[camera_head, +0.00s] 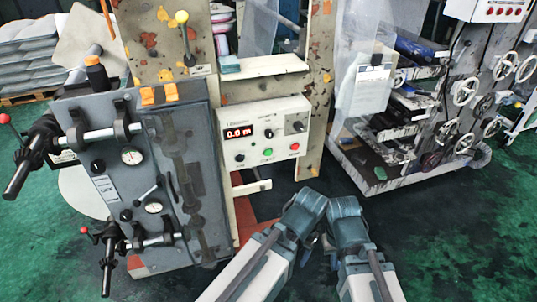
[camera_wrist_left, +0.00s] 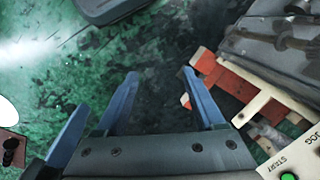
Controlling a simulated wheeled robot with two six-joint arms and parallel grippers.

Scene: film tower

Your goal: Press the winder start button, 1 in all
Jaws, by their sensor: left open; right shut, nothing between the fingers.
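The winder control panel (camera_head: 256,117) is a cream box with a red display reading 0.0 m. The start button (camera_head: 267,152) is green and sits in its lower row, with a red button to its right. In the left wrist view the green start button (camera_wrist_left: 288,176), labelled START, is at the bottom right edge, partly cut off. My left gripper (camera_wrist_left: 160,73) is open and empty over the floor, apart from the panel. My right gripper (camera_head: 331,243) is shut and empty, small and partly hidden between my arms, below and right of the panel.
A grey cabinet (camera_head: 180,185) with gauges and protruding handles stands left of the panel. A cream upright (camera_head: 318,100) rises behind the panel's right side. A machine with several handwheels (camera_head: 466,90) stands at the right. The green floor (camera_head: 460,235) is clear at the lower right.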

